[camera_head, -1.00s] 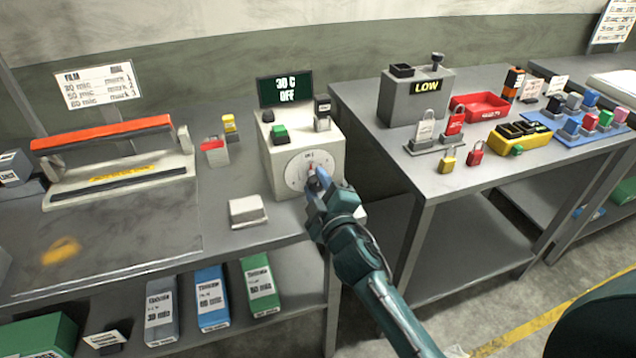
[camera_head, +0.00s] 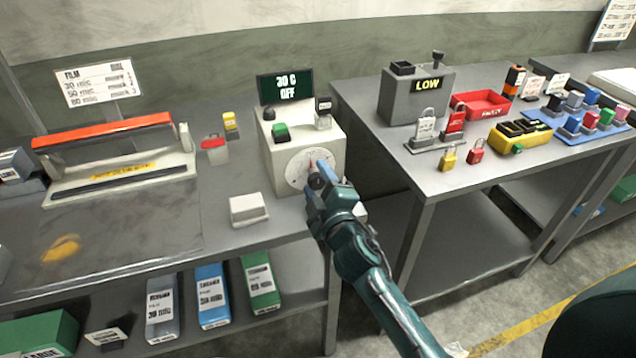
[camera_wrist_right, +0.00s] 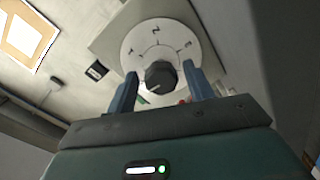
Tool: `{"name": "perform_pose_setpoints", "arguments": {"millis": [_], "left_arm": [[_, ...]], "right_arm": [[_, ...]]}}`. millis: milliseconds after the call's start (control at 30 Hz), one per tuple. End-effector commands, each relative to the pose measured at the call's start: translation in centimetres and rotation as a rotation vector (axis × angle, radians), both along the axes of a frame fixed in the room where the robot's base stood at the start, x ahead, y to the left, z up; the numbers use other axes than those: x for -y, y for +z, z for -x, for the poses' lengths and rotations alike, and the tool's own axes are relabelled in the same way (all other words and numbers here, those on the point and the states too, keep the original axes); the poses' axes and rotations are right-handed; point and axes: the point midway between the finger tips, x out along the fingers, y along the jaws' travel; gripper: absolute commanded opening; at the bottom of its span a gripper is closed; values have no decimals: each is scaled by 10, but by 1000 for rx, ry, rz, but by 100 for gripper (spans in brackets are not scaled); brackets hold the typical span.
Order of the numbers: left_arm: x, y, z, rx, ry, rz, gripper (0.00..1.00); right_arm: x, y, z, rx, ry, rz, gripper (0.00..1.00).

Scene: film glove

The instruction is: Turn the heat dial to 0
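The heat dial is a round white plate (camera_head: 296,170) with marks, on the front of a white control box (camera_head: 280,152). Its dark knob (camera_wrist_right: 160,75) shows in the right wrist view, with a pale line on it. In the head view a red mark shows by the knob, partly hidden by my gripper. My right gripper (camera_head: 318,184) is at the dial. Its two blue fingers stand on either side of the knob, with a visible gap at each side, so it is open. The display (camera_head: 286,88) above reads "30 C OFF". My left gripper is not in view.
A white block (camera_head: 248,209) lies on the bench in front. A sealer with an orange bar (camera_head: 105,131) stands left. A second table (camera_head: 440,182) with padlocks and trays is right, across a gap.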

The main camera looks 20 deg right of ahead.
Motion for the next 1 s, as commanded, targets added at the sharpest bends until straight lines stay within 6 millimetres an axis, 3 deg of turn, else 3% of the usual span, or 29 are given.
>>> {"name": "perform_pose_setpoints", "arguments": {"millis": [367,467,800,1000], "left_arm": [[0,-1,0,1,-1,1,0],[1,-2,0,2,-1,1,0],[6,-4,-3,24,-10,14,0],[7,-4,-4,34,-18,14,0]], "right_arm": [[0,-3,7,-5,-1,-2,55],[1,-4,22,-6,-1,-2,55],[3,-5,97,-6,-1,-3,55],[4,-3,124,-5,0,-2,55]]}}
